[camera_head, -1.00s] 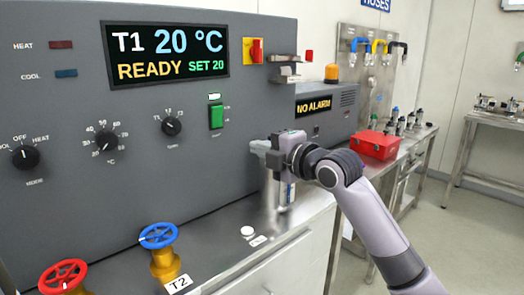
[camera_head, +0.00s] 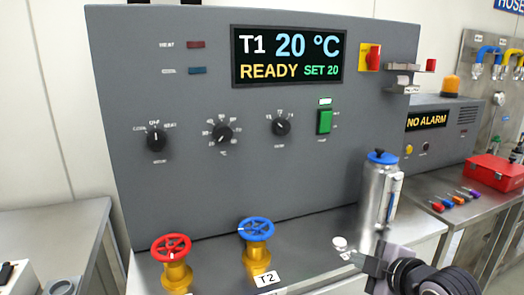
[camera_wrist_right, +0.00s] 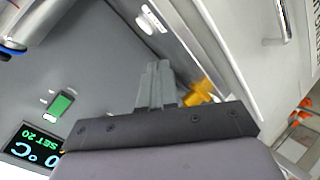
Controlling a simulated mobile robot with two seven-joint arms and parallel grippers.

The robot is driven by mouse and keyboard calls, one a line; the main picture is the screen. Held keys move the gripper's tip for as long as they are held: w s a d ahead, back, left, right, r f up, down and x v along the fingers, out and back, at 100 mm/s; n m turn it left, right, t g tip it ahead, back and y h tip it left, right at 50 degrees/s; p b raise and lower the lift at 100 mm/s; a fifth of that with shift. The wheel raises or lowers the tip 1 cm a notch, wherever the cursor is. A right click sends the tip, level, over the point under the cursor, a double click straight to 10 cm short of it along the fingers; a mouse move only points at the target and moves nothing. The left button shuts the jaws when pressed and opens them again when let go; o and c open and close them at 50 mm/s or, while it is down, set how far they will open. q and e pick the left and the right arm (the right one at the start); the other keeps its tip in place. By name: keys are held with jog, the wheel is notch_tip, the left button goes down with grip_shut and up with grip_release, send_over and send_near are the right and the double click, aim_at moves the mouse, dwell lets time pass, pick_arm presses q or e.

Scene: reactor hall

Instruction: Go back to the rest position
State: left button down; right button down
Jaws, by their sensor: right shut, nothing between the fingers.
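My right gripper (camera_head: 358,260) is low at the lower right of the head view, in front of the bench edge and below the steel vessel with a blue cap (camera_head: 378,205). In the right wrist view its two grey fingers (camera_wrist_right: 155,88) lie together, with nothing between them. The gripper is apart from the vessel, which stands upright on the bench. My left gripper is not in view.
The grey control panel (camera_head: 190,110) rises behind the steel bench (camera_head: 310,245). A red valve wheel (camera_head: 171,248) and a blue valve wheel (camera_head: 256,229) stand at its front. A red box (camera_head: 494,172) sits on the right-hand bench. A side table (camera_head: 45,225) is at left.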

jog(key=s+d+f+m+g+h, duration=0.1)
jog(key=s+f+m+g, duration=0.2)
jog(key=s+f+m, duration=0.5)
jog(key=s+d+f+m+g+h, duration=0.1)
jog(key=s+f+g+h, duration=0.15)
jog(key=s, duration=0.95)
jog(key=s+d+f+m+g+h, duration=0.1)
jog(key=s+f+m+g, duration=0.2)
jog(key=s+f+m, duration=0.5)
jog(key=w+a+f+n+t+y, duration=0.2)
jog(key=w+a+f+n+t, duration=0.1)
jog(key=f+t, duration=0.4)
jog(key=shift+w+f+n, duration=0.3)
jog(key=shift+w+f, duration=0.1)
jog(key=shift+w, duration=0.2)
jog(key=shift+a+y, duration=0.1)
jog(key=shift+y, duration=0.15)
